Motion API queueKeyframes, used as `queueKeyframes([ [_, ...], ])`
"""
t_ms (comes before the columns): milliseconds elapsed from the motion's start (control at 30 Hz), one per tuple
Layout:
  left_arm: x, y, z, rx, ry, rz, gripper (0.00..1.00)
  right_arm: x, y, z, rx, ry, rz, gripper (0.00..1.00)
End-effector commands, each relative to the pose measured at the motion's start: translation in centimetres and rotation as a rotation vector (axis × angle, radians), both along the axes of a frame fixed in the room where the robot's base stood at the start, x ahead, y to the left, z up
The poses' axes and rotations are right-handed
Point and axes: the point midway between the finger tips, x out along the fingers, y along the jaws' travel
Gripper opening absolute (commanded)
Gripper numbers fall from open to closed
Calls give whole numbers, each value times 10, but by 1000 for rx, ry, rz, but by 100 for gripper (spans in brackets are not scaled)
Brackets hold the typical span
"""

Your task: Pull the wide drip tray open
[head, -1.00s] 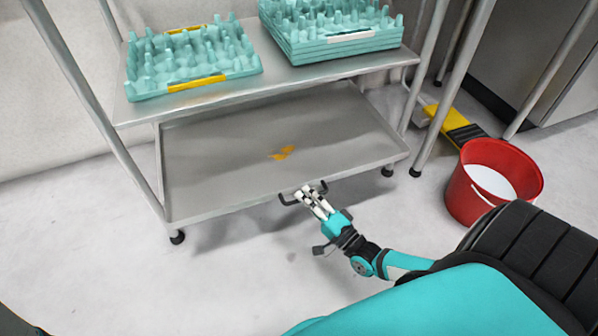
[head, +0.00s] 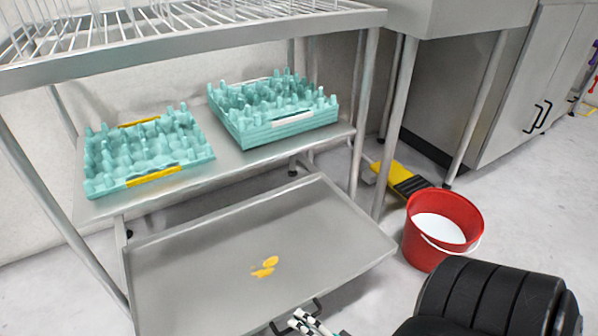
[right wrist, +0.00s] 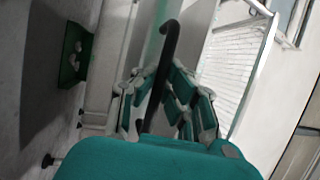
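The wide drip tray (head: 200,285) is a flat grey metal tray with low rims, sticking out in front below the lower shelf. A yellow spill lies on it. Its black handle (head: 279,329) shows at the bottom of the head view. My right gripper (head: 306,321) is at this handle, partly cut off by the frame edge. In the right wrist view, the dark handle bar (right wrist: 169,45) runs between the fingers of the gripper (right wrist: 163,95), which close around it from both sides. My left gripper is not in view.
Two teal egg trays, one flat (head: 148,160) and one stack (head: 275,120), stand on the shelf (head: 245,162) above. A red bucket (head: 420,245) with white contents stands on the floor at right. A yellow and black object (head: 405,180) lies behind it.

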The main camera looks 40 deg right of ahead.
Motion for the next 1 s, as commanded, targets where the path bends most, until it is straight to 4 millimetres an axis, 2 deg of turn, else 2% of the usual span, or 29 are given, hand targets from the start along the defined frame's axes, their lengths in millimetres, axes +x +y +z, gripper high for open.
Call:
queueKeyframes([
  [133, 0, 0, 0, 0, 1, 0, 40, -1, 0, -3, -5, 10, 1, 0],
  [300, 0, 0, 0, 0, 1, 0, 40, -1, 0, -3, -3, 9, 0, 24],
  [400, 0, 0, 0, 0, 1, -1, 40, -1, 0, -2, -2, 7, 0, 34],
  [667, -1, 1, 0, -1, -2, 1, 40, 0, 0, 0, -1, 4, 0, 34],
  [767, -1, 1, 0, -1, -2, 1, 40, -1, 0, 6, 0, 4, 0, 34],
  [867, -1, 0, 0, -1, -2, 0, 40, -1, 0, 20, 1, 3, 0, 34],
  [1000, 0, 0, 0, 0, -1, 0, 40, -1, -1, 49, 2, -3, -1, 35],
])
